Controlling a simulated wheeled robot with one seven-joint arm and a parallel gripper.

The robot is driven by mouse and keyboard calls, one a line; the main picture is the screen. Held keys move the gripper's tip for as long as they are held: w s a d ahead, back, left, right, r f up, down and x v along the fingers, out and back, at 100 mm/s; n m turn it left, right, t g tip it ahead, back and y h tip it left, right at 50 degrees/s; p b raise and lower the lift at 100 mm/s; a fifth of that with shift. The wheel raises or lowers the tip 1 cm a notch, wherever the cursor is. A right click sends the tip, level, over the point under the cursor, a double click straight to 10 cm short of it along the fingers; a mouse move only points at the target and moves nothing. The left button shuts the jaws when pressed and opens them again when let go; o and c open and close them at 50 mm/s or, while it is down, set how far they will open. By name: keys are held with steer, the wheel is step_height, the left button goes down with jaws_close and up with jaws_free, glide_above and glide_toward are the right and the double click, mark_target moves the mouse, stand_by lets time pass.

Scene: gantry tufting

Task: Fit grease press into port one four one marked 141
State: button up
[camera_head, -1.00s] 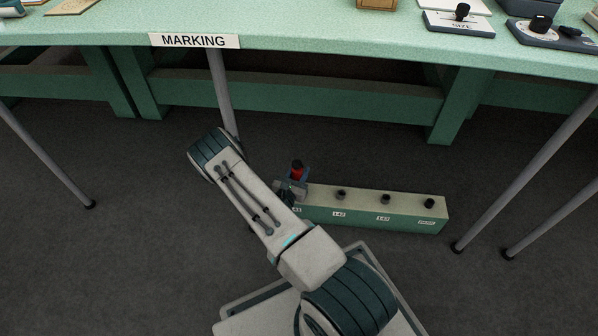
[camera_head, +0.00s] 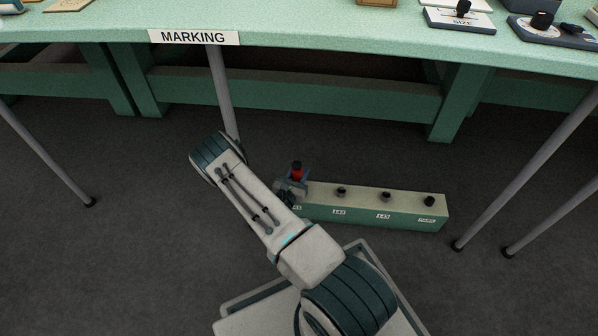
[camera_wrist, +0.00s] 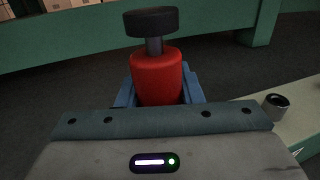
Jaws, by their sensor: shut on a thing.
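The grease press is a red body with a black cap (camera_wrist: 155,75), upright between the blue fingers of my gripper (camera_wrist: 158,92). It also shows in the head view (camera_head: 297,171) above the left end of a long green port block (camera_head: 385,215). My gripper (camera_head: 292,187) is shut on the press there. Labels 142, 143 and one reading like PARK run along the block's front. The leftmost label is partly covered by my gripper, with only its end showing. The press's lower end and the port under it are hidden, so I cannot tell whether it is seated.
Black port fittings (camera_head: 341,192) stand on the block right of the press; one shows near my gripper in the wrist view (camera_wrist: 276,104). The green bench (camera_head: 330,45) with a MARKING sign and its grey legs (camera_head: 222,95) stand behind. Dark floor around the block is clear.

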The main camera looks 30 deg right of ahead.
steer(key=shift+f, duration=0.4)
steer(key=o, duration=1.2)
steer(key=shift+c, duration=0.2)
steer(key=p+v, duration=0.4)
steer(key=v, duration=0.9)
steer(key=shift+s+a+p, duration=0.3)
steer(key=shift+p, duration=0.1)
